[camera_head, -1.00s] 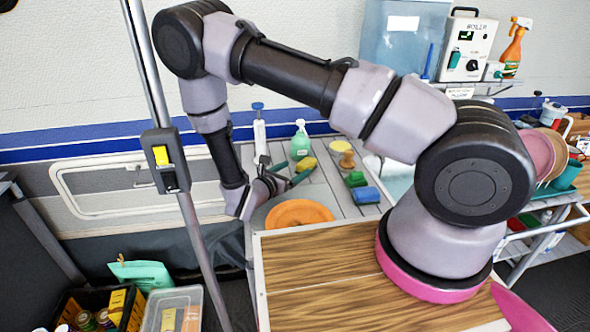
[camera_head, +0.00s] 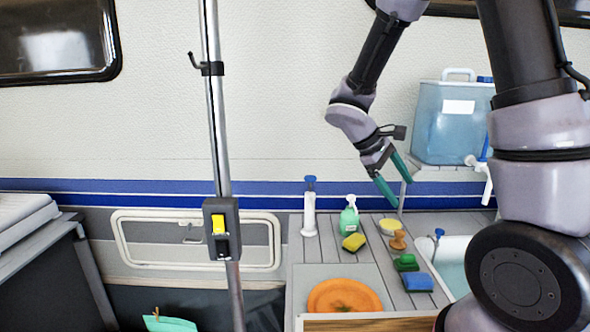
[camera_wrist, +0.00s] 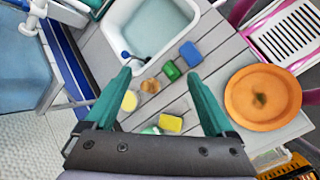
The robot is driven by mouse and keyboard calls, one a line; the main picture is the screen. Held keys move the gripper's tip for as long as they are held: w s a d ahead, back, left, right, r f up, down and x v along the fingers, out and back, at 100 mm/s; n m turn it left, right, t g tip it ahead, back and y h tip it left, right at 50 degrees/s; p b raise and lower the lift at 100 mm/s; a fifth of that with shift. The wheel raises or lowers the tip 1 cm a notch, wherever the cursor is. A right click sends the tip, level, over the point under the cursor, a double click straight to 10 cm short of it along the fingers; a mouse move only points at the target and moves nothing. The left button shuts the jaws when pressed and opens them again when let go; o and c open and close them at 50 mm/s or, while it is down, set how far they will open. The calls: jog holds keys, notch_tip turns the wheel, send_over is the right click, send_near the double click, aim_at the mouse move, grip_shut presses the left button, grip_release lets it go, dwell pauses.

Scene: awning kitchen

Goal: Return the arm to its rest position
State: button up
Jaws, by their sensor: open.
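My gripper (camera_head: 393,178) is in the air above the counter in the head view, with its teal fingers pointing down to the right. In the wrist view my gripper (camera_wrist: 160,97) has its two fingers wide apart with nothing between them. My arm is raised in front of the wall, with its links running up out of the head view. The orange plate (camera_head: 344,296), with a dark mark in its middle, lies on the counter (camera_head: 345,252) well below the gripper. It also shows at the right of the wrist view (camera_wrist: 282,92).
A green bottle (camera_head: 349,220), yellow sponge (camera_head: 354,242), brush (camera_head: 397,240), green sponge (camera_head: 406,262) and blue sponge (camera_head: 417,282) stand on the counter. The sink (camera_head: 453,258) is at right. A blue water container (camera_head: 452,120) stands behind. A metal pole (camera_head: 216,110) rises at left.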

jog(key=s+r+m+t+y, duration=0.3)
jog(key=s+r+m+y, duration=0.1)
jog(key=r, duration=0.6)
jog(key=s+r+m+t+y, duration=0.4)
jog(key=s+r+m, duration=0.3)
jog(key=r, duration=0.3)
jog(key=shift+s+a+m+y, duration=0.2)
jog(key=shift+m+y, duration=0.5)
